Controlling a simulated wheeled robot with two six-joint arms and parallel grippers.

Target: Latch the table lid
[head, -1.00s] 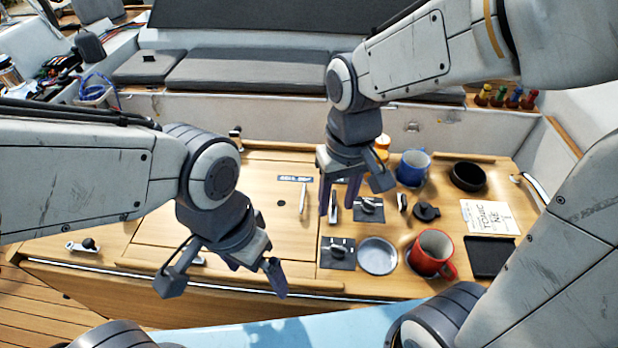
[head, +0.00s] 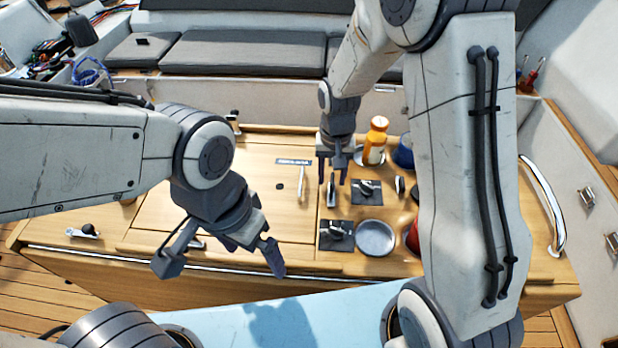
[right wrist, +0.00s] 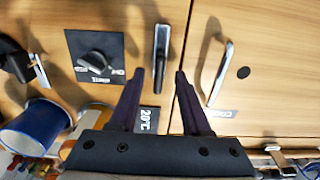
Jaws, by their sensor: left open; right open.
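The wooden table lid (head: 240,200) lies flat in the table top, with a small label and a metal handle (head: 302,183) near its right edge. That handle also shows in the right wrist view (right wrist: 220,72). A metal lever on a dark base (head: 331,192), apparently the latch, stands just right of the lid's seam; it shows in the right wrist view (right wrist: 161,58). My right gripper (head: 334,180) is open above the lever, its fingertips (right wrist: 166,80) pointing towards it; contact cannot be told. My left gripper (head: 274,264) is open over the table's front edge, empty.
Right of the lever are black knob plates (head: 366,193), a grey round dish (head: 375,238) and an orange bottle (head: 375,141). A blue mug (right wrist: 35,127) and a red mug (head: 411,238) are partly hidden by my right arm. The lid's middle is clear.

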